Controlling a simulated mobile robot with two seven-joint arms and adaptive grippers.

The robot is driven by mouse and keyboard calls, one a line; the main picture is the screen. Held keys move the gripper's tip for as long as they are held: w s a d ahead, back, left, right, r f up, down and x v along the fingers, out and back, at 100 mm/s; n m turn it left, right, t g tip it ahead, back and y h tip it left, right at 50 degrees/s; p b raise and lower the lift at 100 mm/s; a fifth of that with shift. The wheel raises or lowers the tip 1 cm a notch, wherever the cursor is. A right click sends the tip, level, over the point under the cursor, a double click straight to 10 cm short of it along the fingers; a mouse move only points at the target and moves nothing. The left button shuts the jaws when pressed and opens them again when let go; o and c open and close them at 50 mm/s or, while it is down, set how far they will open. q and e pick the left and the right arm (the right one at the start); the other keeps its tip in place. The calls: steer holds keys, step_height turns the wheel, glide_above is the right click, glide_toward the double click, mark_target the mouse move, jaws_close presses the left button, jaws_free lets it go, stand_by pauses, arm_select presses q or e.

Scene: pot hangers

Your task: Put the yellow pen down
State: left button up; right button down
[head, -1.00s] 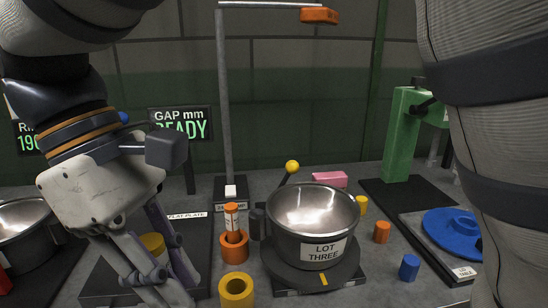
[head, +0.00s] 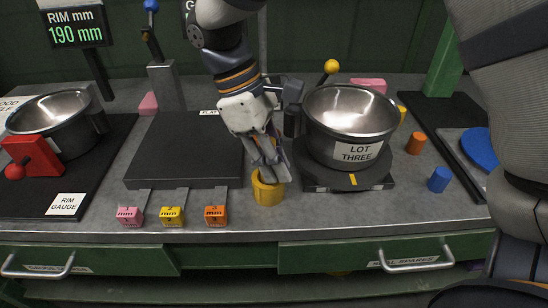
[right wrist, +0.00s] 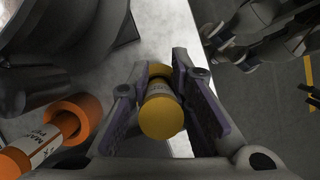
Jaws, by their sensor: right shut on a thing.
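My right gripper (head: 268,176) is shut on the yellow pen, just above the front yellow cup (head: 268,190), near the bench's front edge. In the right wrist view the yellow pen (right wrist: 160,117) sits between the two fingers, its yellow end toward the camera and a pale label behind it. The fingers cover the pen in the head view, and I cannot tell whether its far end is inside the cup. An orange pen (right wrist: 18,164) stands in an orange cup (right wrist: 75,120) beside the gripper. My left gripper is not in view.
A steel pot labelled LOT THREE (head: 350,112) on a dark base stands close right of the gripper. A flat black plate (head: 185,150) lies to the left, with pink, yellow and orange tags (head: 216,215) in front. Another pot (head: 50,115) is far left.

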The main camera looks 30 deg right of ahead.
steer(key=shift+r, duration=0.15)
steer(key=c, duration=1.5)
jaws_free()
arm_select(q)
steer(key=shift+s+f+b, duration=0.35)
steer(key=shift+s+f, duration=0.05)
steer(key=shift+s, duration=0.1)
arm_select(e)
steer(key=v, duration=1.2)
steer(key=shift+s+d, duration=0.1)
